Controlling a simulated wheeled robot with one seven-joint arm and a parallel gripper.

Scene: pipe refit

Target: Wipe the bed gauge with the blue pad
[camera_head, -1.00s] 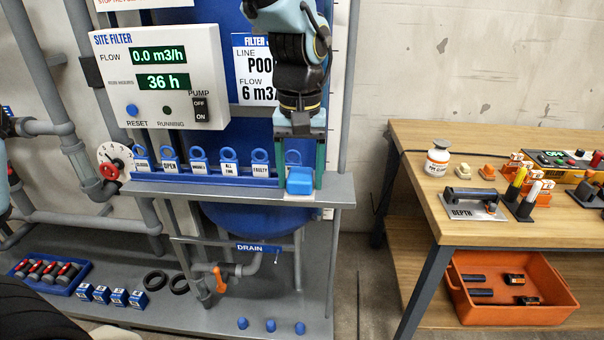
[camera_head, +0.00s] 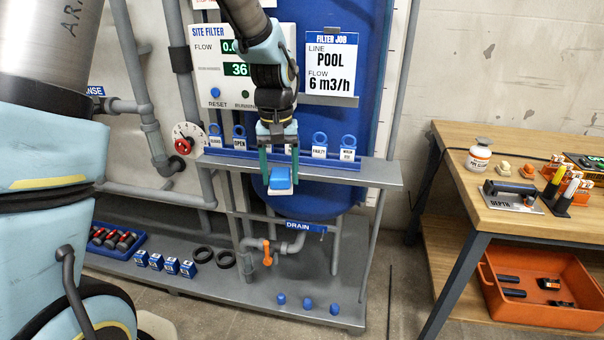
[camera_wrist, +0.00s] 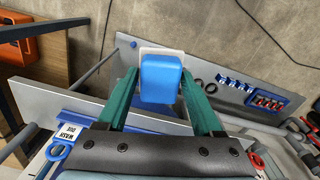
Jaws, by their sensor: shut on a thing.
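My gripper (camera_head: 279,178) is shut on the blue pad (camera_head: 280,184), with green fingers on both sides of it. The pad is a blue block with a pale underside; it hangs in front of the grey shelf, below the tag row. In the wrist view the pad (camera_wrist: 160,78) sits between the fingertips, its pale edge showing at the top. No part is labelled bed gauge. A narrow white strip with marks (camera_head: 388,100) runs up the right side of the blue tank and may be it. The pad is apart from this strip.
The shelf (camera_head: 380,172) holds a blue rail of tags. A site filter panel (camera_head: 208,88) and job card (camera_head: 331,68) are above. A drain valve (camera_head: 267,252) and blue caps are below. The wooden bench (camera_head: 480,200) stands right, across a floor gap.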

